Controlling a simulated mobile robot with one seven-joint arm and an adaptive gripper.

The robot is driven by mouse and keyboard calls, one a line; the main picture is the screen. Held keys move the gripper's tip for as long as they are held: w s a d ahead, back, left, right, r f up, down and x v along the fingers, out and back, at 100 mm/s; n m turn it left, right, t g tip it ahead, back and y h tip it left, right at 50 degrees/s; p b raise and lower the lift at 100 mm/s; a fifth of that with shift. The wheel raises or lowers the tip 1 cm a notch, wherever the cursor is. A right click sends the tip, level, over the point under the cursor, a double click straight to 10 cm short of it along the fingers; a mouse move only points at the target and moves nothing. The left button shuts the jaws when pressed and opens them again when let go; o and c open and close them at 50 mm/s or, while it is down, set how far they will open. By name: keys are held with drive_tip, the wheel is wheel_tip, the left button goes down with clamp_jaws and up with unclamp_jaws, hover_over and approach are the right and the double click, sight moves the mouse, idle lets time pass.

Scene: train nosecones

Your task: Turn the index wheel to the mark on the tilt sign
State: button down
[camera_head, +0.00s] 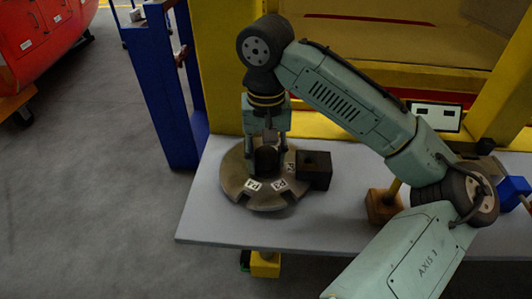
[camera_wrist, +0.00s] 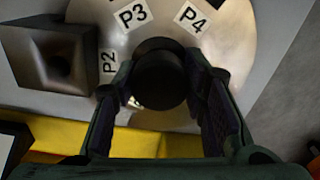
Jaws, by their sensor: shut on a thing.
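The index wheel (camera_head: 236,187) is a round, dull metal disc with notches, lying flat on the grey table. White labels P2, P3 and P4 show on it in the wrist view (camera_wrist: 230,45). A black round knob (camera_wrist: 160,76) stands at its middle. My gripper (camera_head: 267,143) points down over the wheel, shut on the knob with one finger on each side; both fingers show in the wrist view (camera_wrist: 163,88). P2 lies nearest the black block. A small white sign (camera_head: 436,117) with dark panels stands at the back right, partly behind my arm; its mark is not readable.
A black block (camera_head: 314,172) with a recess sits at the wheel's right edge. A wooden block (camera_head: 382,207) with a yellow post and a blue block (camera_head: 514,188) stand farther right. The grey table (camera_head: 225,229) is bare in front. A blue post (camera_head: 160,95) rises behind left.

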sight(266, 153)
drive_tip(key=n, duration=0.5)
drive_tip(key=shift+n, duration=0.3)
drive_tip(key=n, duration=0.4)
drive_tip(key=shift+n, duration=0.7)
drive_tip(key=c, duration=1)
unclamp_jaws()
drive_tip(key=shift+r, duration=0.1)
wheel_tip(266, 153, up, 12)
drive_tip(key=shift+f, duration=0.1)
